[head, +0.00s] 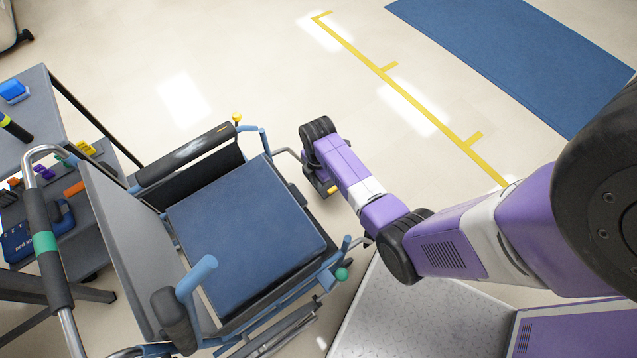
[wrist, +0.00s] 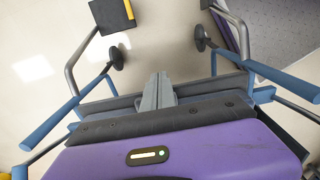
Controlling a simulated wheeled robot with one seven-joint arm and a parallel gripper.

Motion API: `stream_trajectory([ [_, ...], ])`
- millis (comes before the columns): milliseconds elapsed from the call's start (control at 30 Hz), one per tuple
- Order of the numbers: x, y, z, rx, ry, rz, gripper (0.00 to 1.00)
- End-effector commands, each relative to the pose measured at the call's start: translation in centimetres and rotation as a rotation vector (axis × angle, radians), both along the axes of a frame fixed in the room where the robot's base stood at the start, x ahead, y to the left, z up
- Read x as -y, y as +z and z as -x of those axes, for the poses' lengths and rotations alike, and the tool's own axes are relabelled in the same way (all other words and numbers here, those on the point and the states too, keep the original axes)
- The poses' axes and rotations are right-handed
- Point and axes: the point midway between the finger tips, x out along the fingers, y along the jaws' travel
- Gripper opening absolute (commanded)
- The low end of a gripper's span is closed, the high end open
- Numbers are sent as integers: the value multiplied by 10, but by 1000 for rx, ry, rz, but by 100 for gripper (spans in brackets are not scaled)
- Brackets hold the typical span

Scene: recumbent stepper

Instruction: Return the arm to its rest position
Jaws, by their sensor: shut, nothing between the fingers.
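My purple and white arm (head: 345,175) stretches from the right edge of the head view to the front of the wheelchair. Its wrist end (head: 318,140) hangs beside the front edge of the blue seat (head: 250,230). In the wrist view my gripper (wrist: 158,90) has its grey fingers together, with nothing between them. The fingers point toward the blue frame of the wheelchair (wrist: 90,90); I cannot tell whether they touch it. In the head view the fingers are hidden below the wrist.
A footrest with a yellow edge (wrist: 112,15) and a front caster (wrist: 118,55) lie ahead of the fingers. A grey table (head: 30,120) and a shelf with coloured items stand left of the wheelchair. Open floor with yellow tape (head: 400,85) and a blue mat (head: 520,55) lies beyond.

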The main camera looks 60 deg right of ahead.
Motion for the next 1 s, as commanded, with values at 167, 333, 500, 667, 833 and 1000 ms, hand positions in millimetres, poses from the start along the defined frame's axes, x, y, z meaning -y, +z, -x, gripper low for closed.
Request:
stream_trajectory([
  [167, 0, 30, 0, 2, 0, 1, 0],
  [333, 0, 46, 0, 1, -1, 0, 0],
  [500, 0, 50, 0, 0, -1, 0, 0],
  [667, 0, 50, 0, 0, -2, 0, 0],
  [833, 6, 50, -9, 39, -99, 22, 0],
  [1000, 40, 82, -64, 304, -361, 124, 0],
])
